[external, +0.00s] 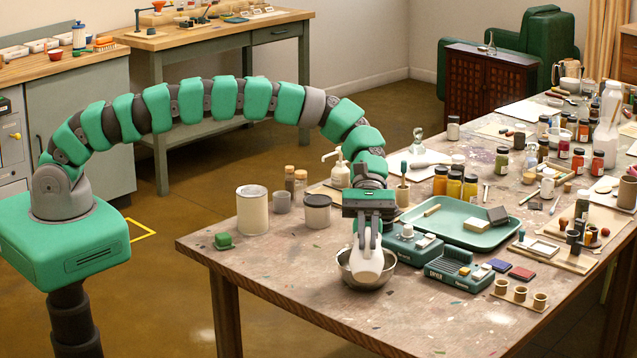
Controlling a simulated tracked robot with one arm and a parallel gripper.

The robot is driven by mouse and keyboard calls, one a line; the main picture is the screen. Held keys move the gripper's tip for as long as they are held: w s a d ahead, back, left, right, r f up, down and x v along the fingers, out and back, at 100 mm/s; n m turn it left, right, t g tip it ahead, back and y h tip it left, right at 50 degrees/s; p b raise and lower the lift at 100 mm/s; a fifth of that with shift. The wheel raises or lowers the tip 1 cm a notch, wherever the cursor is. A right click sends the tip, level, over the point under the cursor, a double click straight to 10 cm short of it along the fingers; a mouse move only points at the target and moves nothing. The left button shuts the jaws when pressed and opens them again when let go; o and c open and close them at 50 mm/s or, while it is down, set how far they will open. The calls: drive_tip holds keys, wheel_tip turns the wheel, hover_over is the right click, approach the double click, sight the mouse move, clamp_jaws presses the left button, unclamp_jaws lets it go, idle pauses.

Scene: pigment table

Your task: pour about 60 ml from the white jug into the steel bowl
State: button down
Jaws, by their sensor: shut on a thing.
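The white jug (368,262) is held in my gripper (367,228), which is shut on it. The jug is in front of and over the steel bowl (386,274), and covers part of the bowl's rim and inside. The jug looks tilted, with its lower end in the picture towards the bowl. The bowl stands on the table near its front edge. I cannot tell whether liquid is flowing or how much is in the bowl.
A green device (459,270) stands right of the bowl, near a green tray (470,222). A cream can (252,211) and a lidded tub (317,211) stand to the left. Bottles and jars crowd the back right. The table's front left (270,265) is clear.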

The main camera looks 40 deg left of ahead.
drive_tip(key=shift+w+a+f+g+h, duration=0.2)
drive_tip(key=shift+w+g+h, duration=0.1)
drive_tip(key=shift+g+h, duration=0.15)
drive_tip(key=shift+w+a+r, duration=0.1)
drive_tip(key=shift+r, duration=0.15)
drive_tip(key=shift+w+a+r+g+h+p, duration=0.25)
drive_tip(key=shift+w+r+g+h+p, duration=0.15)
drive_tip(key=shift+g, duration=0.25)
idle(1.1)
drive_tip(key=shift+w+a+r+g+h, duration=0.35)
drive_tip(key=shift+w+a+g+h, duration=0.15)
drive_tip(key=shift+w+a, duration=0.2)
idle(0.6)
